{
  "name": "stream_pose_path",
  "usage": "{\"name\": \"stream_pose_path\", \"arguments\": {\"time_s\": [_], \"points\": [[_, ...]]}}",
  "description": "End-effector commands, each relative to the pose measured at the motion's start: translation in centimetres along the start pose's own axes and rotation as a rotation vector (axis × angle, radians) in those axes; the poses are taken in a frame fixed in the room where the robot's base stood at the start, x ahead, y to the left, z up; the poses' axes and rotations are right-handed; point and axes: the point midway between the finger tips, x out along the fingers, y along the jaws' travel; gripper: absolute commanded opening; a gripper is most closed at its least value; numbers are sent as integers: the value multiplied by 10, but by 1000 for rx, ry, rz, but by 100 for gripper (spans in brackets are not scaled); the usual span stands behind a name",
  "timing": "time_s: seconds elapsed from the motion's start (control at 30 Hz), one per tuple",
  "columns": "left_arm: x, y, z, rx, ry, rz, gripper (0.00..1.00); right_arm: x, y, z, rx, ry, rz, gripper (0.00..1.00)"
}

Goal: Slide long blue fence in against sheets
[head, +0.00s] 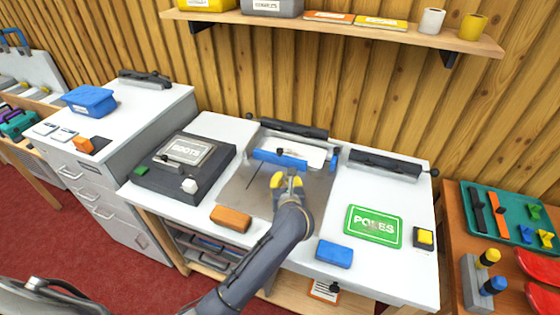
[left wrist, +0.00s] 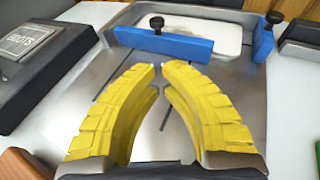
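The long blue fence (head: 280,159) with a black knob lies on a grey metal plate (head: 240,190), in front of the white sheets (head: 313,153). In the left wrist view the fence (left wrist: 165,44) hides part of the near edge of the sheets (left wrist: 205,27), so I cannot tell whether they touch. A shorter blue fence (left wrist: 263,45) stands at the right of the sheets. My left gripper (head: 287,179) is over the plate, on the near side of the long fence and apart from it. Its yellow fingers nearly meet at the tips, with nothing between them. My right gripper is not in view.
A dark press (head: 289,128) stands behind the sheets. An orange block (head: 231,218), a blue block (head: 334,253) and a green POKES sign (head: 374,226) lie around the plate. The near part of the plate is clear.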

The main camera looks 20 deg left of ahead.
Motion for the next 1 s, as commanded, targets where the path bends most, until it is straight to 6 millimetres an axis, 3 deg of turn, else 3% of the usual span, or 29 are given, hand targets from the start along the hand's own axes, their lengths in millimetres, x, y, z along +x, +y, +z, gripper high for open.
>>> {"name": "stream_pose_path", "arguments": {"time_s": [0.5, 0.7, 1.0], "points": [[88, 1, 4, 4, -3, 4, 0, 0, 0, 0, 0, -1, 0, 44], [106, 2, 10, 4, -2, 4, 0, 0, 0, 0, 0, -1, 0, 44], [115, 1, 12, 3, 0, 3, 0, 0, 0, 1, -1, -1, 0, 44]]}}
